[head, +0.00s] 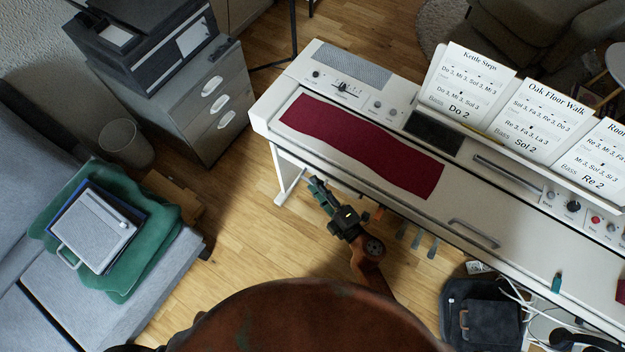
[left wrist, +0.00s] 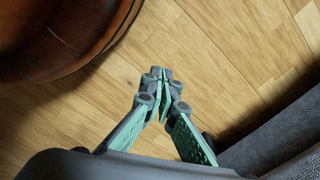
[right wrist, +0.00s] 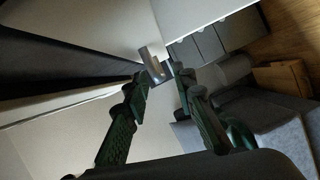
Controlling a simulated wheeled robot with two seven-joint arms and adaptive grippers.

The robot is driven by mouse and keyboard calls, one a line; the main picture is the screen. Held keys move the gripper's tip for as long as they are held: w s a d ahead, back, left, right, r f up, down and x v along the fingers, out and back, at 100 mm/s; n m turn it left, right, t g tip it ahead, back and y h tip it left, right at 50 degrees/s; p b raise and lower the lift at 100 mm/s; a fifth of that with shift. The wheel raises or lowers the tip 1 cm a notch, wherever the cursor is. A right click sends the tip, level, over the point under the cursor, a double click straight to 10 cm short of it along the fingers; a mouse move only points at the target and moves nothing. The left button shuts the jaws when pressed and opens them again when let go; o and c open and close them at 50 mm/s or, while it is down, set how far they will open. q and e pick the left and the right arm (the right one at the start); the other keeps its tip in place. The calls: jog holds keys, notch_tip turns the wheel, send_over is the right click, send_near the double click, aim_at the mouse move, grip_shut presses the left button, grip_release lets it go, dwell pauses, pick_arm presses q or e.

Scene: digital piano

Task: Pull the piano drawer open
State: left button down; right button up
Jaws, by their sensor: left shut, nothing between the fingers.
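The white digital piano (head: 500,205) runs across the right half of the head view. My right gripper (head: 316,184) is low at the piano's left front edge, next to its underside. In the right wrist view, a small silver piece (right wrist: 151,63), which looks like a handle, lies at the fingertips of my right gripper (right wrist: 160,74). I cannot tell whether the fingers press on it. The drawer front cannot be made out clearly. My left gripper (left wrist: 165,80) is shut and empty above the wooden floor, away from the piano.
A red cloth (head: 360,145) lies on the piano, and song sheets (head: 470,88) stand on it. Pedals (head: 417,240) and a dark bag (head: 485,318) are below. A grey sofa (head: 60,310) stands left. The floor between sofa and piano is mostly clear.

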jog(key=shift+x, duration=1.15)
jog(key=shift+c, duration=0.5)
grip_shut()
jog(key=shift+s+a, duration=0.1)
